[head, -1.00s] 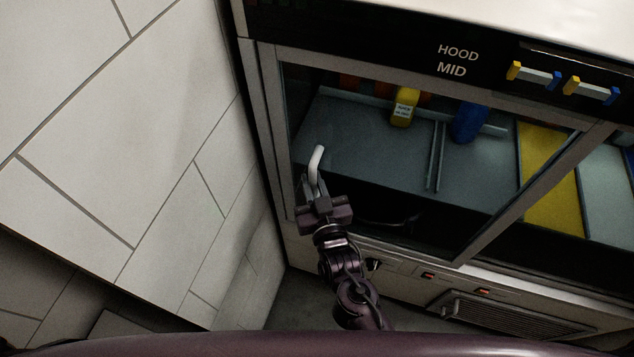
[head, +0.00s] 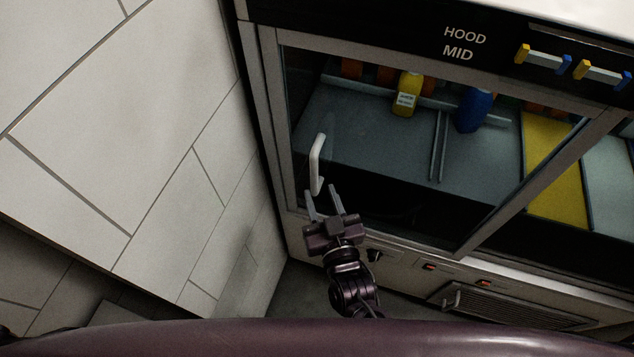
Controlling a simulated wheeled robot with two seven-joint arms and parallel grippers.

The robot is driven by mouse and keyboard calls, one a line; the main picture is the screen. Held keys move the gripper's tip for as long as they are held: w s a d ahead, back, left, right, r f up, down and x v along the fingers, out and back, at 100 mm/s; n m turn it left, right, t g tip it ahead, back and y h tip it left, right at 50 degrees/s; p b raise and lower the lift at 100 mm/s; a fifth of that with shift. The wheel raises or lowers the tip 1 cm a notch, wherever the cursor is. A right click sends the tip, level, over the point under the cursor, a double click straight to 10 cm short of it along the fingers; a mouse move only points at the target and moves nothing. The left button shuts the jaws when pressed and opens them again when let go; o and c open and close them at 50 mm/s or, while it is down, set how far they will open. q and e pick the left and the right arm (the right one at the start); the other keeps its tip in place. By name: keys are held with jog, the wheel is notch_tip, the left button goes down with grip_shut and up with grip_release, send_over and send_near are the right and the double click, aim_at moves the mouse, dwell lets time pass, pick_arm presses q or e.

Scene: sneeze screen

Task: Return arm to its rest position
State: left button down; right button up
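My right gripper (head: 324,203) is in the lower middle of the head view, in front of the hood's glass sash. Its two fingers are spread apart with nothing between them. A white sash handle (head: 317,164) stands upright just beyond and above the fingertips, apart from them as far as I can tell. My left gripper is not in view.
The fume hood (head: 266,130) labelled HOOD MID fills the right side. Behind the glass are a yellow bottle (head: 406,95), a blue bottle (head: 474,110) and a yellow panel (head: 553,170). A tiled wall (head: 120,130) stands close on the left.

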jog(key=shift+s+d, duration=0.1)
jog(key=shift+s, duration=0.35)
jog(key=s+d+f+g+h, duration=0.1)
jog(key=s+d+f+g, duration=0.2)
jog(key=f, duration=0.7)
jog(key=s+d+f+n+g, duration=0.1)
jog(key=s+d+f+g, duration=0.2)
jog(key=f, duration=0.8)
jog(key=s+d+f+g+h, duration=0.1)
jog(key=s+d+f+g, duration=0.15)
jog(key=f, duration=0.75)
jog(key=s+d+f+g+h, duration=0.1)
jog(key=s+d+f+g, duration=0.1)
jog(key=s+d+f, duration=0.2)
jog(key=s+d+f+m+g+h, duration=0.1)
jog(key=s+d+f+g, duration=0.2)
jog(key=s, duration=0.7)
jog(key=s+d+f+g+h, duration=0.1)
jog(key=s+d+f+g, duration=0.2)
jog(key=s+d+f, duration=0.3)
notch_tip(320, 180, down, 3)
jog(key=shift+s+d+f+m, duration=0.1)
jog(key=shift+s+d+m, duration=0.25)
jog(key=shift+s, duration=0.45)
jog(key=shift+a, duration=0.1)
